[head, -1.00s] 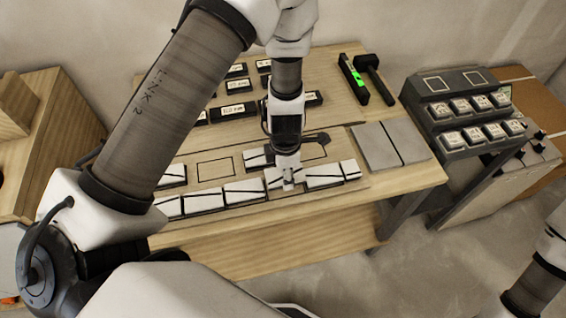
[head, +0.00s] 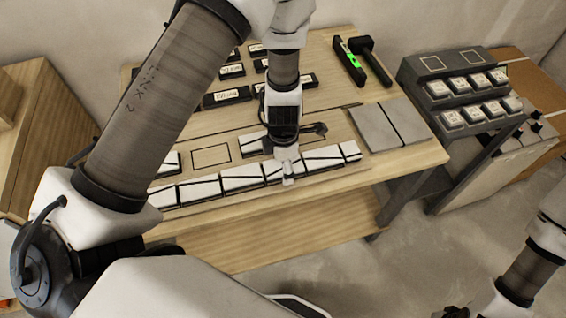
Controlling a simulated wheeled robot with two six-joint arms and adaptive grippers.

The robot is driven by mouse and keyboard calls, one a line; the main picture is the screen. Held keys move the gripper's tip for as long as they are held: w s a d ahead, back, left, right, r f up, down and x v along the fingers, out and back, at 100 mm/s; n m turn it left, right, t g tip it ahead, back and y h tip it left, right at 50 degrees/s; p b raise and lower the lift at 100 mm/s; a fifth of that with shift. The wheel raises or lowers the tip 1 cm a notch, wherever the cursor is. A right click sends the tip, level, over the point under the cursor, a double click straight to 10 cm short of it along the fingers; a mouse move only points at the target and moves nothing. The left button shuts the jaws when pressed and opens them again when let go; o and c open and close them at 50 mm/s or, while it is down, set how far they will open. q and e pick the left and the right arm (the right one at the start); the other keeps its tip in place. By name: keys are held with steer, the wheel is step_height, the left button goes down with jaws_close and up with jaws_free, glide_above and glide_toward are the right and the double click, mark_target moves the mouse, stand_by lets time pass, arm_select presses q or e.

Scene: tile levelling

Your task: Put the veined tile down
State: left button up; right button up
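Several white tiles with dark veins stand in a front row on the wooden bench. My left gripper (head: 287,168) points down at one veined tile (head: 271,172) in this row, with a fingertip at its front edge. The gripper hides part of this tile, and I cannot tell whether the fingers press on it. The tile sits level in the row, between a veined tile on its left (head: 241,179) and one on its right (head: 322,160). My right arm is at the lower right; its fingertips are not visible.
A single veined tile (head: 252,146) lies behind the row, beside an empty outlined rectangle (head: 211,156) and a dark trowel-like tool (head: 318,129). Grey slabs (head: 390,124), a green-marked level (head: 350,62), a mallet (head: 372,62) and dark labelled blocks (head: 227,97) are on the bench. A keyed rack (head: 455,92) stands right.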

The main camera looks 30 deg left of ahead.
arm_select(q)
step_height(320, 180, up, 5)
steer(key=shift+w+r+p, duration=0.1)
steer(key=shift+w+p, duration=0.05)
steer(key=shift+p, duration=0.9)
step_height(320, 180, up, 7)
